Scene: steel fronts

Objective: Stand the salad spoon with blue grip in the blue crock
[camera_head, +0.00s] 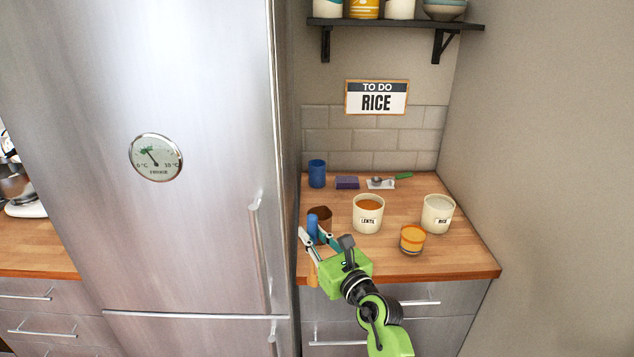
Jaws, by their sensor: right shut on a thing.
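The blue crock (317,174) stands upright at the back left of the wooden counter, near the fridge side. My right gripper (318,239) is shut on the salad spoon with blue grip (312,227) at the counter's front left. The blue grip points up; a wooden-coloured part shows below the fingers, before the counter's front edge. The gripper hides part of the spoon. The spoon is apart from the blue crock, nearer to me. My left gripper is not in view.
A brown container (322,213) stands right behind the spoon. The lentil pot (368,222), rice pot (437,220) and an orange-filled glass (412,241) stand to the right. The fridge (200,230) borders the left.

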